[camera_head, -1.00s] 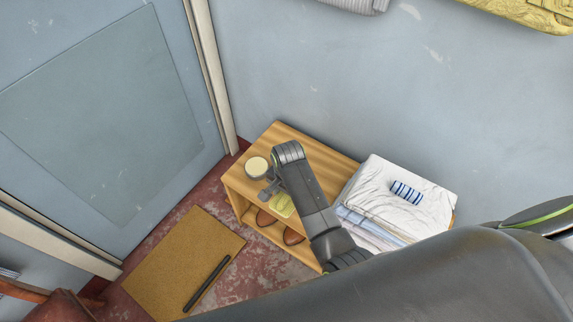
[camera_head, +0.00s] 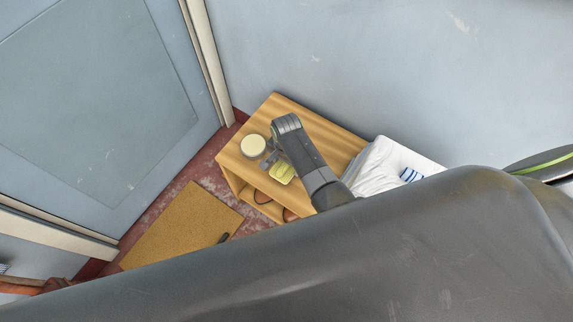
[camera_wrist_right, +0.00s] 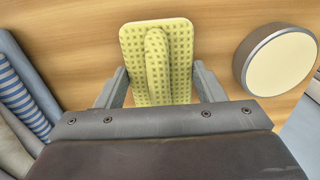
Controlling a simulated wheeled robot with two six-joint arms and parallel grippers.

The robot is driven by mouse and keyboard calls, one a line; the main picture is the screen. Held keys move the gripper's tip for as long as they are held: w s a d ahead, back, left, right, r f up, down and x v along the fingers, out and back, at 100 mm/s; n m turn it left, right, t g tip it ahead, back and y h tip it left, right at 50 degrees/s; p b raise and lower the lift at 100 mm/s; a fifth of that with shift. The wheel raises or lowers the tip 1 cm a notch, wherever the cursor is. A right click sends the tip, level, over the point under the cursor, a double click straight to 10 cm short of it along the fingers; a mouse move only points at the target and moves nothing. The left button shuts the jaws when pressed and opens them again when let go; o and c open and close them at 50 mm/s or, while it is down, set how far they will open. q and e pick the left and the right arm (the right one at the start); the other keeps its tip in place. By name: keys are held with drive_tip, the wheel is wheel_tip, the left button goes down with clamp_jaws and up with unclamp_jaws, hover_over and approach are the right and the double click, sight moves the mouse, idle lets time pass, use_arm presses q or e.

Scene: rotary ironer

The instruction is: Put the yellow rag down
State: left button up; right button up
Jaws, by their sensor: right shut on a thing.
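The yellow rag (camera_wrist_right: 158,40) has a dark dotted pattern and a raised fold down its middle. My right gripper (camera_wrist_right: 155,90) is shut on it, with one finger on each side, in the right wrist view. Wood fills the background around the rag; I cannot tell whether it touches the wood. In the head view the rag (camera_head: 281,172) shows beside my right gripper (camera_head: 270,163) at the front edge of the wooden bench (camera_head: 330,138). My left gripper is not in view.
A round cream-topped tin (camera_head: 253,146) stands on the bench just left of the gripper; it also shows in the right wrist view (camera_wrist_right: 280,62). White folded cloth (camera_head: 378,168) with a blue-striped piece (camera_head: 411,175) lies at right. A mat (camera_head: 180,232) lies on the floor.

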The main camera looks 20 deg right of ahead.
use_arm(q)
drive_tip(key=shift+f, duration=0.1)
use_arm(e)
drive_tip(key=shift+f, duration=0.55)
drive_tip(key=shift+f, duration=0.1)
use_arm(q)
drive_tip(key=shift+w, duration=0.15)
use_arm(e)
drive_tip(key=o, duration=1.3)
drive_tip(key=shift+c, duration=0.2)
drive_tip(key=shift+r, duration=0.25)
wheel_tip(320, 180, up, 10)
drive_tip(key=p, duration=0.3)
drive_tip(key=shift+r, duration=0.2)
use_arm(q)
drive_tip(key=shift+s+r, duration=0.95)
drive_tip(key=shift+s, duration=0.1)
use_arm(e)
drive_tip(key=shift+r, duration=0.7)
